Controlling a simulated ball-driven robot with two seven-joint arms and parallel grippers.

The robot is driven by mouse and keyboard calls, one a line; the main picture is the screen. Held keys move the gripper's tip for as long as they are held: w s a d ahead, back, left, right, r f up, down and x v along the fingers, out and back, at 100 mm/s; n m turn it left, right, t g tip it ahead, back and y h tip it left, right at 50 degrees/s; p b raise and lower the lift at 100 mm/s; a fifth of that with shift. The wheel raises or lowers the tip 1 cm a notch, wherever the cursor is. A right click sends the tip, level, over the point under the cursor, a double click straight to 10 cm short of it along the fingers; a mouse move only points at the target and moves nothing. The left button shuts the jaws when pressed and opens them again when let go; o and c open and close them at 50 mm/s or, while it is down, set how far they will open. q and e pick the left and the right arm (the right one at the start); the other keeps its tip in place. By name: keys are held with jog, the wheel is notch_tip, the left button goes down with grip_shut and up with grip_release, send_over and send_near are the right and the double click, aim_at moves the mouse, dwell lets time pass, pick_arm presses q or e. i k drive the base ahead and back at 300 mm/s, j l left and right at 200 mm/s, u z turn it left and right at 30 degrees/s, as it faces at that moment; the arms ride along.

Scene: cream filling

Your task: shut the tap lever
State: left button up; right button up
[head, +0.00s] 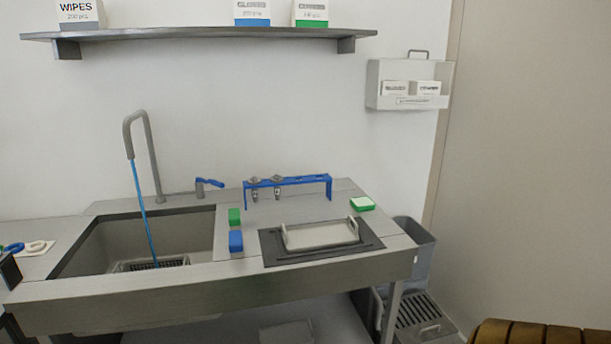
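The tap (150,155) is a tall grey bent spout at the back of the sink (75,255). A thin blue stream of water (143,205) runs from its mouth down to the drain grid in the basin. The tap lever (209,182) is a blue handle on a short grey post, to the right of the spout at the sink's back edge. The handle points to the right, roughly level. Neither of my grippers shows in the head view.
Right of the lever stands a blue rack (300,180) with metal nozzles. Green (234,216) and blue (236,241) blocks lie on the sink's right edge. A tray (320,236) sits on a dark mat. A shelf (200,34) hangs above. A grey bin (412,245) stands at right.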

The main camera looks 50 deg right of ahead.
aim_at(220, 185)
jog(key=z, duration=1.05)
jog(key=i+l+u, duration=0.1)
jog(key=l, duration=0.15)
jog(key=i+l+u, duration=0.1)
jog(key=l, duration=0.2)
